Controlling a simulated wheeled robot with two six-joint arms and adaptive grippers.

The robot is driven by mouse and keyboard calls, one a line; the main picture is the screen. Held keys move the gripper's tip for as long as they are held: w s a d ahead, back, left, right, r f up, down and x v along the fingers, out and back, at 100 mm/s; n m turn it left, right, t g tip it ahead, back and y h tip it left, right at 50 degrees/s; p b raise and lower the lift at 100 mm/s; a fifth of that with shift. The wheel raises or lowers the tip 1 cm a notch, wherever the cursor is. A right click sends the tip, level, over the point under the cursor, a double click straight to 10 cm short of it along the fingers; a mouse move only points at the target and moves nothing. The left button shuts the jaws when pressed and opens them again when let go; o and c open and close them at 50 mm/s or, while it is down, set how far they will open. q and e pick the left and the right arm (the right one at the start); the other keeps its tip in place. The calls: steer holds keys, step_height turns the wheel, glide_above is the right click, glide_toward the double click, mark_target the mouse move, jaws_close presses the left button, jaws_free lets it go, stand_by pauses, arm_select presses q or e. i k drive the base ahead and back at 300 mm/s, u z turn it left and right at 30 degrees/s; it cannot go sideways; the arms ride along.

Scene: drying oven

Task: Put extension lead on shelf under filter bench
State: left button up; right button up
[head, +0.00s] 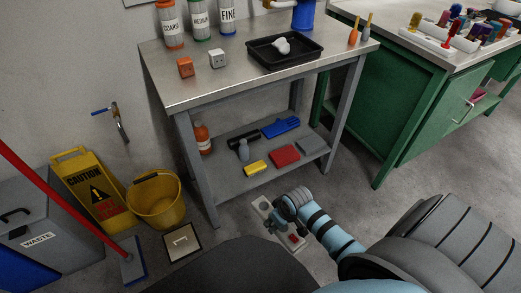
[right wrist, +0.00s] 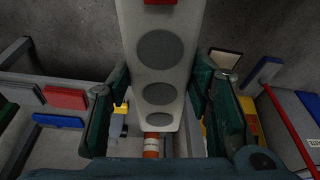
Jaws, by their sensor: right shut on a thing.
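The extension lead (head: 263,207) is a pale strip with round dark sockets and a red switch. My right gripper (head: 277,218) is shut on it and holds it in front of the filter bench, right of the bench's front left leg. In the right wrist view the lead (right wrist: 160,45) runs between the two green fingers (right wrist: 160,92). The filter bench (head: 190,88) has a steel top and a lower shelf (head: 228,186). My left gripper is out of view.
A yellow bucket (head: 157,205) stands left of the bench.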

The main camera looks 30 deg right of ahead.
mark_target(221, 175)
steer(key=u, duration=0.05)
steer(key=i, duration=1.4)
